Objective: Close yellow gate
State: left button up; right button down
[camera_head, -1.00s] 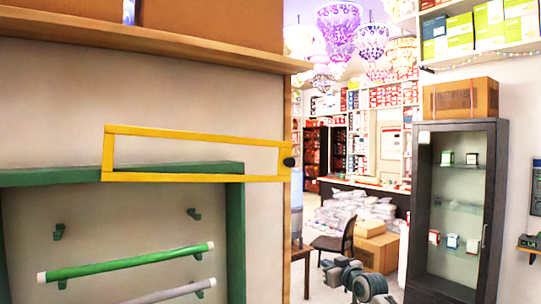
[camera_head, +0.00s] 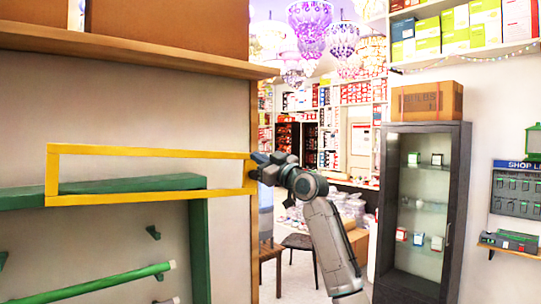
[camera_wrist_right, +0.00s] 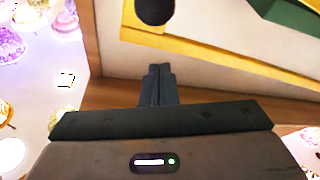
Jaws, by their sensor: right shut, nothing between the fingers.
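The yellow gate (camera_head: 150,151) is a long, thin, open rectangular frame. It reaches across the pale wall panel in the head view, with its right end at the wooden post. My left gripper is out of view.
A green frame (camera_head: 200,250) stands behind and below the gate, with a green tube (camera_head: 95,285) lower down. A wooden shelf (camera_head: 130,52) juts out above. A dark glass cabinet (camera_head: 455,215) and a chair (camera_head: 297,245) stand to the right.

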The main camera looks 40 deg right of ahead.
aim_at(248, 162)
jog(key=shift+w+d+f+p, duration=0.25)
jog(key=shift+w+f+p, duration=0.7)
jog(key=shift+f+p, duration=0.1)
jog(key=shift+s+d+f, duration=0.1)
jog(key=shift+d+f, duration=0.25)
jog(key=shift+f, duration=0.15)
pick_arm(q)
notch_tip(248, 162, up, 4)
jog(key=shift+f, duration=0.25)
pick_arm(e)
jog(key=shift+a+f, duration=0.1)
jog(key=shift+a, duration=0.1)
